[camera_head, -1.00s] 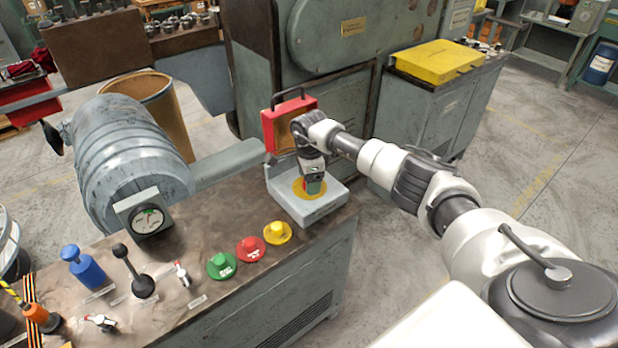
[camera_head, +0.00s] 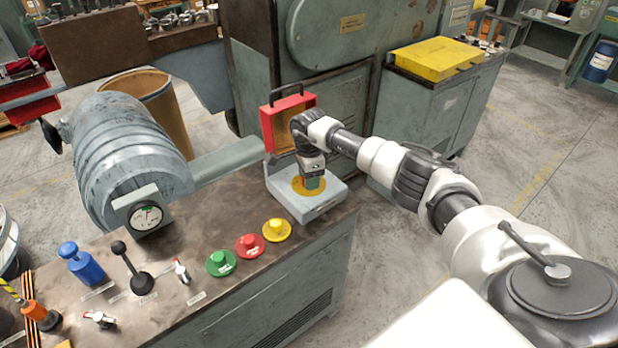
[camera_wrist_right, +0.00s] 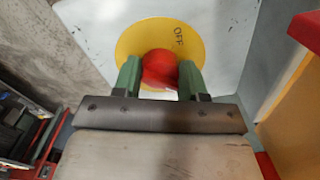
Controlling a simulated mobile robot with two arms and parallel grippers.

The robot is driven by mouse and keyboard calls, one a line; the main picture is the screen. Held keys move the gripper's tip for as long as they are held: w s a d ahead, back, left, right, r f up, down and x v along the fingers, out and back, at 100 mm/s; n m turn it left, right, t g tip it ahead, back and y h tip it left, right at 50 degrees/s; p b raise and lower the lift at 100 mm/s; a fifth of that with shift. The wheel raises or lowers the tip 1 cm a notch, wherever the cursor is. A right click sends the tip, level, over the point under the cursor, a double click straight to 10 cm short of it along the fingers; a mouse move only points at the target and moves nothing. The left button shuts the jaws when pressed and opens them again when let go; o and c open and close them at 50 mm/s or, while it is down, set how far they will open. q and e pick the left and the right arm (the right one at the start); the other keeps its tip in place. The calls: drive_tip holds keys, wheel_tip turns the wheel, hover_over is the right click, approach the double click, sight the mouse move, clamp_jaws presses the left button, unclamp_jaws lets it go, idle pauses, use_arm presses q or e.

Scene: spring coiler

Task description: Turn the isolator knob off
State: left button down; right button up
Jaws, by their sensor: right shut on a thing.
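The isolator knob (camera_wrist_right: 158,68) is red and sits on a round yellow plate (camera_wrist_right: 213,40) marked "OFF" in the right wrist view. My right gripper (camera_wrist_right: 160,78) has its green fingers on both sides of the knob and is shut on it. In the head view my right gripper (camera_head: 313,182) points down at the yellow plate (camera_head: 297,186) on the light grey isolator box (camera_head: 308,208). The gripper mostly hides the knob there. I cannot tell the knob's pointing direction. My left gripper is not in view.
A red open cover (camera_head: 274,132) stands behind the box, close to my right wrist. Green (camera_head: 221,263), red (camera_head: 250,246) and yellow (camera_head: 277,230) buttons lie left of the box on the bench (camera_head: 185,243). A gauge (camera_head: 146,217) stands farther left.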

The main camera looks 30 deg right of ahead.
drive_tip(key=shift+f+n+b, duration=0.15)
drive_tip(key=shift+n+b, duration=0.45)
drive_tip(key=shift+b, duration=0.1)
drive_tip(key=n+b, duration=0.6)
drive_tip(key=n, duration=0.1)
drive_tip(key=n+b, duration=0.2)
drive_tip(key=n, duration=0.2)
drive_tip(key=shift+n, duration=0.3)
drive_tip(key=shift+r+n+b, duration=0.2)
drive_tip(key=shift+n+b, duration=0.45)
drive_tip(key=shift+n, duration=1.55)
drive_tip(key=o, duration=0.9)
wheel_tip(320, 180, up, 11)
drive_tip(key=shift+f, duration=0.1)
